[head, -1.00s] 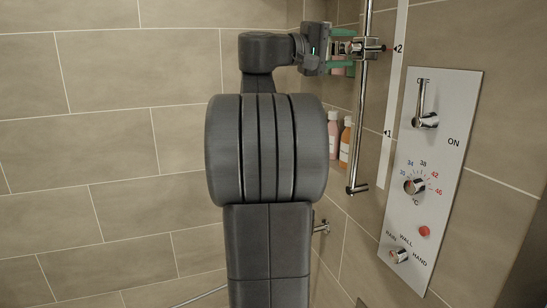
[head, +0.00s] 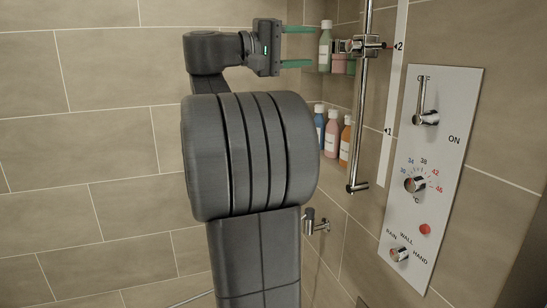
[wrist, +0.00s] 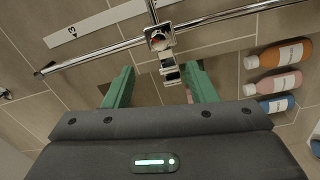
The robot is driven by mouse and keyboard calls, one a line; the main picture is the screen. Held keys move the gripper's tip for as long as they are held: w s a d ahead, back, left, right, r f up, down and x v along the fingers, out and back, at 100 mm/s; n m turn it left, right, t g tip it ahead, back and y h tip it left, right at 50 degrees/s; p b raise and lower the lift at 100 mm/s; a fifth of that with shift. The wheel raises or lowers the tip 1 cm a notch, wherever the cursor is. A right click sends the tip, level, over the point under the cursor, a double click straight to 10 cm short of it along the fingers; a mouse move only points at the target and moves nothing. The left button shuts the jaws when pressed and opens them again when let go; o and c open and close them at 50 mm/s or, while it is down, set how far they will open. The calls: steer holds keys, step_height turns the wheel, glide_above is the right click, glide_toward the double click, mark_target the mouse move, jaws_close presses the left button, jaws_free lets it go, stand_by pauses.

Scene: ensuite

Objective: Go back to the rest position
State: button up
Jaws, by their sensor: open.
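My gripper (head: 297,47) is at the top middle of the head view, to the left of the shower rail (head: 362,110). Its two green fingers are spread apart and point right, with nothing between them. In the wrist view the open fingers (wrist: 160,88) point toward the chrome slider bracket (wrist: 162,42) on the rail, apart from it as far as I can tell. The slider bracket also shows in the head view (head: 368,46). My arm stands in the middle of the head view and hides part of the tiled wall.
A white control panel (head: 433,165) with lever and knobs is on the right wall. Several bottles stand in the corner, including a green one (head: 325,46) and an orange one (head: 345,142). A chrome wall fitting (head: 317,222) is lower. The left side is clear.

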mark_target(349, 46)
steer(key=x, duration=1.1)
steer(key=shift+r+p, duration=0.15)
steer(key=shift+p, duration=0.25)
steer(key=shift+r+n+p, duration=0.15)
steer(key=shift+n+p, duration=0.45)
steer(key=shift+p, duration=0.05)
steer(key=shift+s+a+n+p, duration=0.15)
steer(key=shift+a+n+p, duration=0.1)
steer(key=shift+n+p, duration=0.8)
steer(key=n+p, duration=0.4)
steer(key=n, duration=0.2)
steer(key=shift+d+t+p, duration=0.1)
steer(key=shift+t+p, duration=0.2)
steer(key=n+p, duration=0.6)
steer(key=shift+p, duration=0.3)
steer(key=shift+n+y+p, duration=0.3)
steer(key=shift+n+p, duration=0.95)
steer(key=shift+n, duration=0.3)
